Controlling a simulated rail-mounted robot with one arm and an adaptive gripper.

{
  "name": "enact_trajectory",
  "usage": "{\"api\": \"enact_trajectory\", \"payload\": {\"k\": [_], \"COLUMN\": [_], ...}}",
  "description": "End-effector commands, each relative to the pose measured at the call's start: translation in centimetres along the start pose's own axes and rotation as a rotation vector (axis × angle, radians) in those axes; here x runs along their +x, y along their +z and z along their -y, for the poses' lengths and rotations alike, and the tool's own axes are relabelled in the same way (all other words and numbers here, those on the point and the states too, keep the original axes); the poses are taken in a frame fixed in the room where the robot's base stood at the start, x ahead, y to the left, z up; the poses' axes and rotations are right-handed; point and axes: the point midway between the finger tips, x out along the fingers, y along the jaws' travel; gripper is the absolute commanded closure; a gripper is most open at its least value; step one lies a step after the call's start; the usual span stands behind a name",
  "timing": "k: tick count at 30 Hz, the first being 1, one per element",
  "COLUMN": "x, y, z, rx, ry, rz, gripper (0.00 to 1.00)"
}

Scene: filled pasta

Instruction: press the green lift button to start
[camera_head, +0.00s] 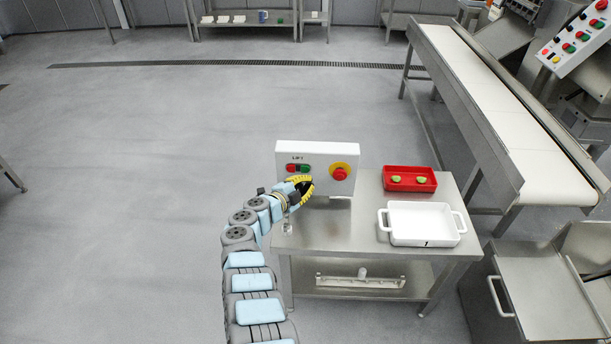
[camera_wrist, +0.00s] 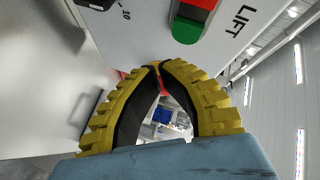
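The white lift panel (camera_head: 318,157) stands on the steel table. It carries a red button (camera_head: 291,168), the green lift button (camera_head: 305,168) and a red mushroom knob on a yellow disc (camera_head: 340,173). My gripper (camera_head: 309,183) is in front of the panel, just below the green button in the picture. In the wrist view the green button (camera_wrist: 187,31) shows above and right of my gripper's fingertips (camera_wrist: 159,66). The yellow-and-black fingers are closed with tips together, nothing seen held between them. I cannot tell whether the tips touch the panel.
A red tray (camera_head: 410,187) with two green pieces and a white dish (camera_head: 422,224) stand right of the panel on the steel table (camera_head: 345,235). A conveyor (camera_head: 490,95) runs behind at right. The floor at left is clear.

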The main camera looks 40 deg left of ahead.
Motion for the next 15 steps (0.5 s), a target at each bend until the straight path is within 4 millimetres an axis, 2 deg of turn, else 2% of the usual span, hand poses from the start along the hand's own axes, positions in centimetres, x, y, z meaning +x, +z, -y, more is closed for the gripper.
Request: {"api": "enact_trajectory", "payload": {"k": [15], "x": [1.3], "y": [0.6], "z": [0.8], "rx": [0.0], "ry": [-0.001], "rz": [-0.002], "gripper": [1.0]}}
